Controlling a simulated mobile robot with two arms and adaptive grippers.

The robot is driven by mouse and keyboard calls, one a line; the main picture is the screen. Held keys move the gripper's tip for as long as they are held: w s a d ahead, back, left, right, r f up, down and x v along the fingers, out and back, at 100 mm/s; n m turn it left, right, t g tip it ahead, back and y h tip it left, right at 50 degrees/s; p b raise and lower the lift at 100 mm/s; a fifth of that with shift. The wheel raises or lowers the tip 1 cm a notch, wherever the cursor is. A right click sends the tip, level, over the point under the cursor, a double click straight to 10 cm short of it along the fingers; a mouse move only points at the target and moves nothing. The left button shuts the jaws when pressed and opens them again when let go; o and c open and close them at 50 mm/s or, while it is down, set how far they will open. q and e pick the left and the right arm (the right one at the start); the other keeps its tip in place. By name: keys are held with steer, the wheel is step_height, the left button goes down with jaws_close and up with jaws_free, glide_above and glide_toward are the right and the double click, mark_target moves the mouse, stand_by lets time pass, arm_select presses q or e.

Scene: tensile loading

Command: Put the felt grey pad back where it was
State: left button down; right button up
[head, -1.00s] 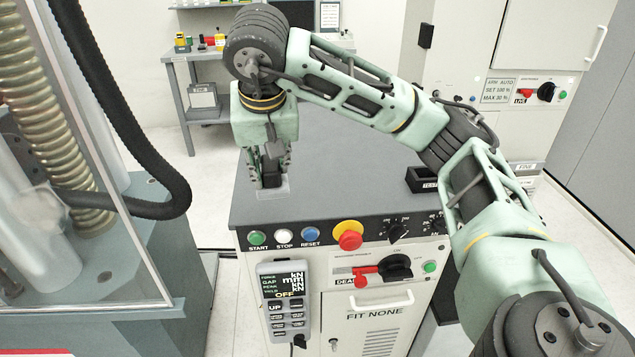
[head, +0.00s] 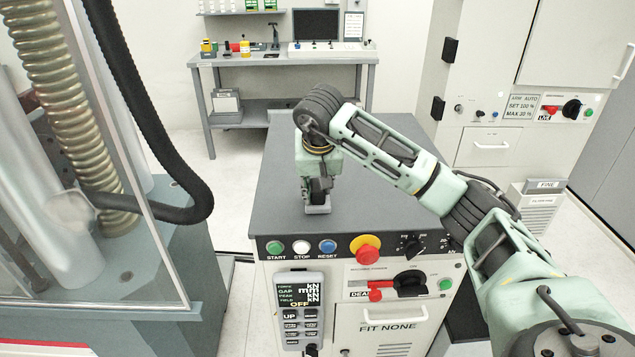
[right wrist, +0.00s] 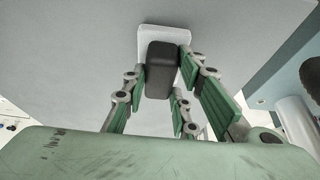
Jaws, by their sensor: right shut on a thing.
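My right gripper (head: 317,195) points down over the grey top of the control cabinet, close to its front edge. In the right wrist view its fingers (right wrist: 162,85) are closed on a dark rounded block (right wrist: 160,68). Beyond the block is a pale grey square pad (right wrist: 150,33), which I take as the felt grey pad; the block seems to be its grip. In the head view the pad (head: 317,210) shows under the fingertips, on or just above the cabinet top; I cannot tell if it touches. My left gripper is not in view.
The cabinet top (head: 285,170) is clear left of and behind the gripper. Its front panel has buttons and a red-yellow knob (head: 366,248). A glazed machine with a black hose (head: 150,130) stands at left. A bench (head: 280,57) stands behind.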

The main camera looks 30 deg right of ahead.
steer(key=shift+f, duration=0.1)
steer(key=shift+f, duration=0.2)
steer(key=o, duration=1.1)
